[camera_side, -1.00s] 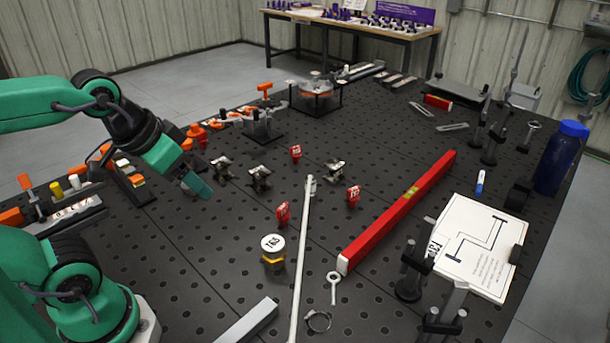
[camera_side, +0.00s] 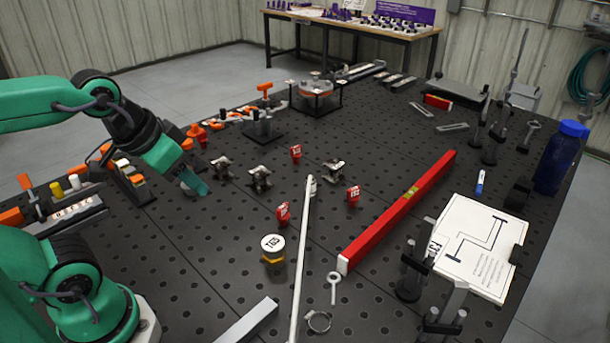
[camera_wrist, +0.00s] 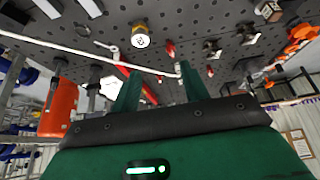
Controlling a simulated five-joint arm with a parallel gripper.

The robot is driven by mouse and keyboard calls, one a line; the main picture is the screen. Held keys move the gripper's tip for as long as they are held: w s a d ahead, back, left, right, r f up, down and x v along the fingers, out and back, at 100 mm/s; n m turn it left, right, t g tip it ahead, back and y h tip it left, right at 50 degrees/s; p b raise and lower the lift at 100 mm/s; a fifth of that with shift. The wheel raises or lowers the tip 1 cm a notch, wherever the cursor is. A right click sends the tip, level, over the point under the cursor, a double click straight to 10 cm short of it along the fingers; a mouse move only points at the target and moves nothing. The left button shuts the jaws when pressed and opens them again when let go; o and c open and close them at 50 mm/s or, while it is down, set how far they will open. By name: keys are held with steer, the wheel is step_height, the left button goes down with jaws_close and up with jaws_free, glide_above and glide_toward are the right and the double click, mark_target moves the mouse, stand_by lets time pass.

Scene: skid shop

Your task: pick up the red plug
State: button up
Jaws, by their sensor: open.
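Three small upright red pieces with white labels stand on the dark perforated table in the side view: one at the back (camera_side: 296,152), one at the front (camera_side: 283,213) and one at the right (camera_side: 353,195). I cannot tell which is the red plug. My gripper (camera_side: 202,188) is above the table, left of all three and apart from them. In the wrist view my gripper (camera_wrist: 160,70) shows two green fingers spread apart with nothing held between them. A red piece (camera_wrist: 170,49) shows beyond the fingertips there.
A yellow-and-white capped cylinder (camera_side: 273,249) stands near the front red piece. A thin white rod (camera_side: 302,250) and a long red level (camera_side: 400,210) lie to the right. Small metal clamps (camera_side: 260,178) stand between my gripper and the back red piece.

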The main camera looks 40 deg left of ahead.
steer(key=shift+w, duration=0.1)
steer(key=n+g, duration=0.3)
steer(key=g, duration=0.2)
glide_above(284, 205)
steer(key=f, duration=1.5)
steer(key=shift+s+a+f, duration=0.1)
steer(key=shift+s+f, duration=0.25)
steer(key=shift+w+f+g, duration=0.25)
steer(key=shift+f+g, duration=0.05)
steer(key=shift+f, duration=4.1)
steer(key=c, duration=0.8)
